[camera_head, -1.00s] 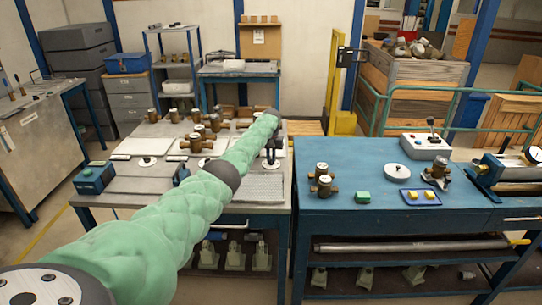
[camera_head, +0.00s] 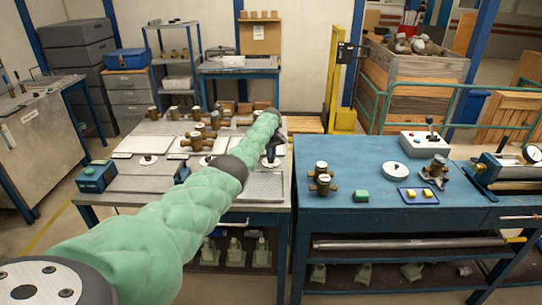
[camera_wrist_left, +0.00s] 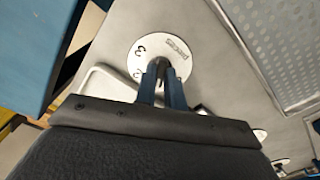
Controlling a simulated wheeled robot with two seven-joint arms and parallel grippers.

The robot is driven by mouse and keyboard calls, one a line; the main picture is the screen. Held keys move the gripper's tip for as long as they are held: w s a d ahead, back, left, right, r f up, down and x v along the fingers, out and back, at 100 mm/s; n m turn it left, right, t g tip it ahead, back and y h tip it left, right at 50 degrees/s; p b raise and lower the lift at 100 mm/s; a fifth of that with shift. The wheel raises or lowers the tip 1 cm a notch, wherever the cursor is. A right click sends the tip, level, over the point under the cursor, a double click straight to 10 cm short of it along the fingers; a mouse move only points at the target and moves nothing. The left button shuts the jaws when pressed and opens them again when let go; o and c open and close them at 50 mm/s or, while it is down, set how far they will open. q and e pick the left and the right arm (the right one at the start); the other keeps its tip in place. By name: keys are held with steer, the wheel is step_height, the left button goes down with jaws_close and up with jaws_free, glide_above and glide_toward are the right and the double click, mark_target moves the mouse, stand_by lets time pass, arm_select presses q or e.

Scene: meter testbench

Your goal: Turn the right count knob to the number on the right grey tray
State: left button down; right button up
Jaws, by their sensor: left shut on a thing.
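The right count knob sits on a round white dial (camera_wrist_left: 138,48) with black marks; a "3" and the word "pieces" show in the left wrist view. The dial also shows in the head view (camera_head: 264,162), partly behind my gripper. My left gripper (camera_wrist_left: 161,68) is shut on the knob at the dial's middle, and its fingers hide most of the knob. It also shows in the head view (camera_head: 271,154), pointing down. A grey perforated tray (camera_head: 264,187) lies in front of the dial; no number on it is readable. My right gripper is not in view.
Two more white dials (camera_head: 148,160) stand to the left on the grey bench. Several brass meters (camera_head: 196,140) stand behind them. A blue bench (camera_head: 390,215) with meters, a green block and a control box (camera_head: 425,145) stands to the right, across a narrow gap.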

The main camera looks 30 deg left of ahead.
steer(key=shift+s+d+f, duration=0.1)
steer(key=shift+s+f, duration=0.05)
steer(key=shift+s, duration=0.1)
arm_select(q)
steer(key=c, duration=1.5)
jaws_free()
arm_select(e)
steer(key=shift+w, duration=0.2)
